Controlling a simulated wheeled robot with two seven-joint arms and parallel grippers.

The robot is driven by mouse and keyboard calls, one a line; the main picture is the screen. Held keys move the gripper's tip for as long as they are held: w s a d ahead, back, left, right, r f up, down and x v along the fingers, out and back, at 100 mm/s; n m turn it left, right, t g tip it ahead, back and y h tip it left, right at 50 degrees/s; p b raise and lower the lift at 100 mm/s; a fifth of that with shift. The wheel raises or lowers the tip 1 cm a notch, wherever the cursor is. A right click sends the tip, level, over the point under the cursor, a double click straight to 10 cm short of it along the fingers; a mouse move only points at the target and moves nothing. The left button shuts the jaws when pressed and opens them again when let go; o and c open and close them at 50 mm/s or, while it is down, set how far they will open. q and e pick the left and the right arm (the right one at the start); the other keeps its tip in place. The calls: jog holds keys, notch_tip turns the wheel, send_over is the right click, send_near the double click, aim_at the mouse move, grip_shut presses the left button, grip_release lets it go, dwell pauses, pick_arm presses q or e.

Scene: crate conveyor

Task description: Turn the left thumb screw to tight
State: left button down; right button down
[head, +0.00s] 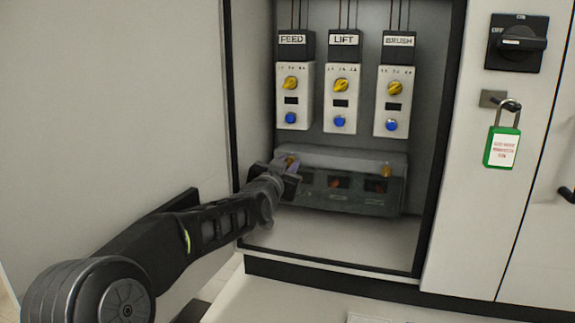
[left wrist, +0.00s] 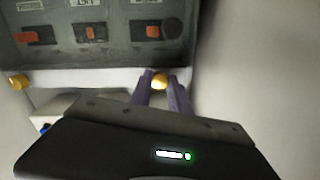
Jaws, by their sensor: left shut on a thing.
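The left thumb screw (head: 291,160) is a small yellow knob at the upper left of a grey see-through cover (head: 345,155) low in the cabinet. My left gripper (head: 289,170) is shut on it. In the left wrist view the purple fingers (left wrist: 161,92) stand on either side of the yellow screw head (left wrist: 160,80). The fingers hide part of the screw, and how tight it is cannot be told. The right thumb screw (head: 386,171) sits free at the cover's other end and also shows in the left wrist view (left wrist: 17,82). My right gripper is in neither view.
Three modules, FEED (head: 293,97), LIFT (head: 341,98) and BRUSH (head: 394,101), with yellow knobs and blue buttons, hang above the cover. The black cabinet frame (head: 437,150) bounds the opening. A green padlock (head: 502,147) hangs to the right. The cabinet floor (head: 330,240) is clear.

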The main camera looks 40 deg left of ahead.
pick_arm(q)
jog(key=shift+f, duration=0.1)
jog(key=c, duration=1.2)
grip_release()
jog(key=shift+c, duration=0.2)
jog(key=v, duration=0.7)
jog(key=shift+s+d, duration=0.15)
jog(key=shift+s, duration=0.25)
